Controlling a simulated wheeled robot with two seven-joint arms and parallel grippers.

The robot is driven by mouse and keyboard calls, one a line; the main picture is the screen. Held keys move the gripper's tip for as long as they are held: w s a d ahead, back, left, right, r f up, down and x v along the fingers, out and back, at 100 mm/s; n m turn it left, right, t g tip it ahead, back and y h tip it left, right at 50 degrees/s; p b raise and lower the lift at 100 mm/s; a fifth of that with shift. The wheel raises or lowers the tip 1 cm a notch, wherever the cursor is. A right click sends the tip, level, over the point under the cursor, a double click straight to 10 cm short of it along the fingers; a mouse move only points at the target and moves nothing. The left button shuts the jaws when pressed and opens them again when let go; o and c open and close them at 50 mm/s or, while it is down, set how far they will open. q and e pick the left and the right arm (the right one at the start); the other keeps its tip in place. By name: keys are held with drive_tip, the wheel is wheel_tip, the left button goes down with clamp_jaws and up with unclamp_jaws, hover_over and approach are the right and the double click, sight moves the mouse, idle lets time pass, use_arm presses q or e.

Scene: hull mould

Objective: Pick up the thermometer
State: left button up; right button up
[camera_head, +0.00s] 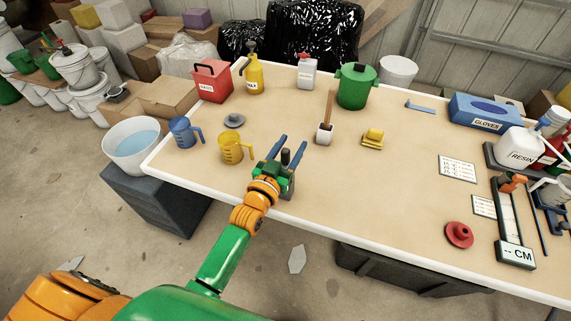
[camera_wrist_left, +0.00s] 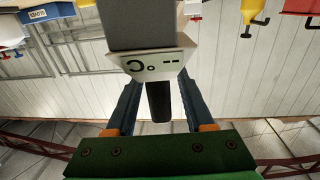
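The thermometer (camera_wrist_left: 158,100) shows in the left wrist view as a dark upright stem in front of a light display plate reading "-- °C" upside down, with a grey block above it in the picture. My left gripper (camera_head: 286,148) is open, with one blue finger on each side of the dark stem. Gaps show between stem and fingers in the left wrist view (camera_wrist_left: 160,92). In the head view the thermometer's dark top (camera_head: 286,156) shows between the fingers, near the table's front edge; its lower part is partly hidden by the gripper. My right gripper is not in view.
On the table (camera_head: 350,200), a yellow jug (camera_head: 232,148) and blue jug (camera_head: 184,133) stand left of the gripper. A gauge marked "CM" (camera_head: 515,255) lies at right. The front middle is clear.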

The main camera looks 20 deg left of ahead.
use_arm(q)
clamp_jaws()
